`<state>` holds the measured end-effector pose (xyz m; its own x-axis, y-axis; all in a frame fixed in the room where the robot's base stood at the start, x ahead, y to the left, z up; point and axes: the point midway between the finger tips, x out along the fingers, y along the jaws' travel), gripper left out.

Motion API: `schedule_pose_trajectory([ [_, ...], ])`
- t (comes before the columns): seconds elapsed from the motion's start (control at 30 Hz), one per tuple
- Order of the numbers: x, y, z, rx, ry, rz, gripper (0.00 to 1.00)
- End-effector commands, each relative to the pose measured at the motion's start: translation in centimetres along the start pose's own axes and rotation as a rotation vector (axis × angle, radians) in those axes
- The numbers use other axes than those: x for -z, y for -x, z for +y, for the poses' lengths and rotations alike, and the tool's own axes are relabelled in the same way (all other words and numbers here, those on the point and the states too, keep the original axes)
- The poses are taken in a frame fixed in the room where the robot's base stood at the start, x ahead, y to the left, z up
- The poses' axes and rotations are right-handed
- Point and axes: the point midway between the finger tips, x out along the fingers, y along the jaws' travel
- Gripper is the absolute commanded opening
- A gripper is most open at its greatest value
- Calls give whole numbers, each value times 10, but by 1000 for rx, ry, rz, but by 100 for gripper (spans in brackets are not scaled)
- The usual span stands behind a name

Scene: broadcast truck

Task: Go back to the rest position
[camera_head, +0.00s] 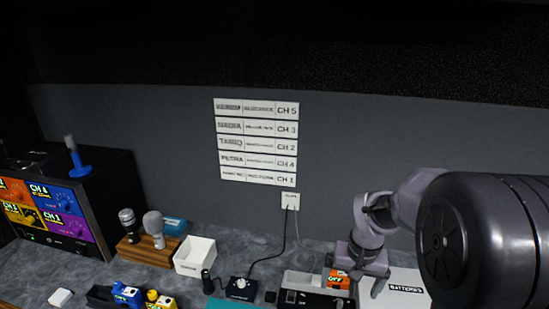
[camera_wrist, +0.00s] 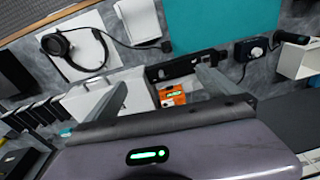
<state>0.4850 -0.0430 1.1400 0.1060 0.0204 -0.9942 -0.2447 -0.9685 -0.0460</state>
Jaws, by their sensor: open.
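My gripper (camera_head: 355,284) is at the lower right in the camera_head view, low over the desk beside a white box labelled BATTERIES (camera_head: 408,289). In the camera_wrist view its two fingers (camera_wrist: 160,78) are spread wide apart with nothing held between them. An orange block with a white label (camera_head: 338,279) shows below and between the fingers; it also appears in the wrist view (camera_wrist: 172,97), by a black and grey device (camera_head: 312,298). I cannot tell how the block rests there. My dark arm joint covers the right edge of the camera_head view.
A white open box (camera_head: 195,257), two microphones on a wooden stand (camera_head: 148,250) and a small black knob box (camera_head: 242,288) with a cable stand left of the gripper. A rack with coloured panels (camera_head: 75,205) is far left. Headphones (camera_wrist: 58,45) lie near the gripper.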

Motion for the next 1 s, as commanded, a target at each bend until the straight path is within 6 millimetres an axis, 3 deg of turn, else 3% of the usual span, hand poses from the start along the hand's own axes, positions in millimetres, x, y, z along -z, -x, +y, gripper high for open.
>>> schedule_pose_trajectory([
  [0.17,-40,28,-11,45,-32,84,100],
  [0.3,-93,46,-20,101,-65,166,100],
  [0.5,-196,36,-25,218,-115,292,100],
  [0.6,-222,29,-26,254,-127,324,100],
  [0.7,-232,28,-26,269,-133,335,100],
  [1.0,-232,31,-26,269,-133,335,100],
])
